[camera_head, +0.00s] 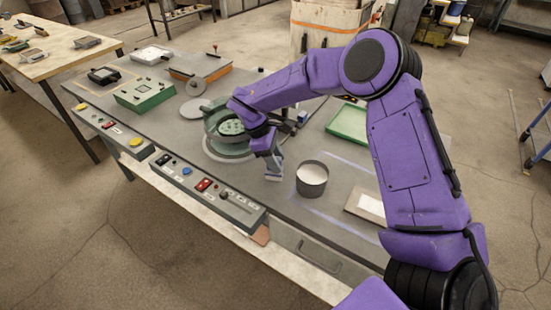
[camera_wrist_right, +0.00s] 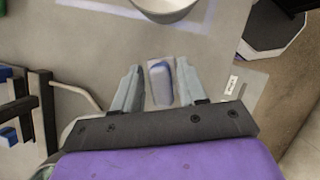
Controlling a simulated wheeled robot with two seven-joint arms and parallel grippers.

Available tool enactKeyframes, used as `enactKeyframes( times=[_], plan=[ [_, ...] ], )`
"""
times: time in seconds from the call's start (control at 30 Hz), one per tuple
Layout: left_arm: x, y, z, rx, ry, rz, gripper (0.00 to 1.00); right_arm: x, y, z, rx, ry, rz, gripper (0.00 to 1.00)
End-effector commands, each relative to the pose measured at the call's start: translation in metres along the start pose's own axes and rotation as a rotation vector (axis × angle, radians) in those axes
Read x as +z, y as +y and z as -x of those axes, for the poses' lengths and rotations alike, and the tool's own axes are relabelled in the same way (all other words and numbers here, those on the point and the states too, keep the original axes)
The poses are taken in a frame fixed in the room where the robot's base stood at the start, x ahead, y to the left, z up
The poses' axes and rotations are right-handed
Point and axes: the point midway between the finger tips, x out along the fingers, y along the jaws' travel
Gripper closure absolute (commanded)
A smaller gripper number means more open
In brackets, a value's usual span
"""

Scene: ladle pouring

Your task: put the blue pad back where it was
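My right gripper (camera_head: 274,176) points down low over the table, between the round green-grey dish (camera_head: 231,127) and the grey pot (camera_head: 312,179). In the right wrist view, the blue pad (camera_wrist_right: 161,82) lies between the two parted fingers of this gripper (camera_wrist_right: 158,85). The pad is small and blue, with a paler grey patch around it. My left gripper is not in view.
The pot holds something white. A green tray (camera_head: 349,125) lies behind it, and a pale framed plate (camera_head: 371,206) lies to its right. A control strip (camera_head: 208,188) runs along the front edge. Green and orange boxes stand at the table's left. Bare table lies around the pot.

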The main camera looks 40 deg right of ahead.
Motion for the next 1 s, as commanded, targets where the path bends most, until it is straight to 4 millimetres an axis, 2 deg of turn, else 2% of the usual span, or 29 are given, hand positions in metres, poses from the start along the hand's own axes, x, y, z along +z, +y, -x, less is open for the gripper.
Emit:
enactKeyframes(
  times=[0.27,0.37,0.43,0.8,1.0],
  plan=[
    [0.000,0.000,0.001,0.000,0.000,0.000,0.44,0.001,0.000,0.001,0.000,0.000,0.000,0.47],
    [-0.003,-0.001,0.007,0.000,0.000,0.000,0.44,0.003,0.000,0.007,0.000,0.000,0.000,0.47],
    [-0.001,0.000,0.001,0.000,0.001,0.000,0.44,0.000,0.001,0.012,0.003,0.003,0.000,0.47],
    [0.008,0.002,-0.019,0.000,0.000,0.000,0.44,0.001,0.000,0.102,0.003,0.003,-0.001,0.47],
    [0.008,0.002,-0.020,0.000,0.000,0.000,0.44,0.002,0.000,0.123,0.001,0.001,-0.001,0.47]
  ],
)
